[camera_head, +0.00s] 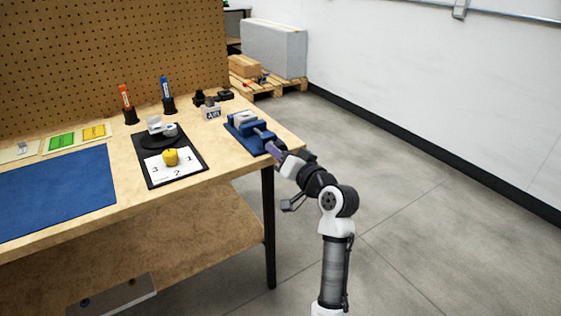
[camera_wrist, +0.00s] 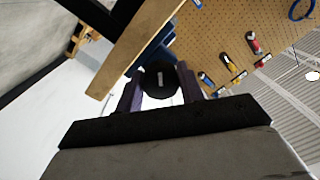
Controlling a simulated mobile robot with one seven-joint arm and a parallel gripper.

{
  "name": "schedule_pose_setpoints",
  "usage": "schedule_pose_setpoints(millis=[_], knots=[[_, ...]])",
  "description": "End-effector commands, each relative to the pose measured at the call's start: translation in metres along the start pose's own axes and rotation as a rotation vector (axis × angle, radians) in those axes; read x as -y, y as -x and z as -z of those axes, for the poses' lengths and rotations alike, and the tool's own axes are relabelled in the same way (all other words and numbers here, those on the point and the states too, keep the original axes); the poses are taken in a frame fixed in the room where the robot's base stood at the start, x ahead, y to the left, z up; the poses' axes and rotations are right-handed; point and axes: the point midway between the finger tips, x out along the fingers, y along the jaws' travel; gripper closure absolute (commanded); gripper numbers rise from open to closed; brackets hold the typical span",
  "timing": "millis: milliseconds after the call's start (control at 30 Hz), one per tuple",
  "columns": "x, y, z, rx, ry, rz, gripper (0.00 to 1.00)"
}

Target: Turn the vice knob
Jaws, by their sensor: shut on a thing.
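The blue vice (camera_head: 244,128) sits on the right end of the wooden workbench. My gripper (camera_head: 273,148) is at the bench's right edge, at the near end of the vice. In the wrist view, the round black vice knob (camera_wrist: 158,80) lies between the two purple fingers of my gripper (camera_wrist: 159,92), which are shut on it. A bit of the blue vice body (camera_wrist: 165,40) shows behind the knob. In the head view the knob is hidden by my gripper.
The workbench (camera_head: 215,185) also holds a black board (camera_head: 187,182) with a yellow object (camera_head: 171,157), a blue mat (camera_head: 60,193), and orange (camera_head: 126,98) and blue (camera_head: 166,90) markers in stands. A pegboard (camera_head: 110,50) stands behind. The floor right of the bench is clear.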

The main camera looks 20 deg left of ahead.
Motion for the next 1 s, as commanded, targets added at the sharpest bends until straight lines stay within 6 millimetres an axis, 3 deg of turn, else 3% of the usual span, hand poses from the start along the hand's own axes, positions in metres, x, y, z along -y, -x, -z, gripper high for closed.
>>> schedule_pose_setpoints(millis=[1000], knots=[[-0.0037, 0.0001, -0.0019, 0.037, 0.968, -0.005, 0.85]])
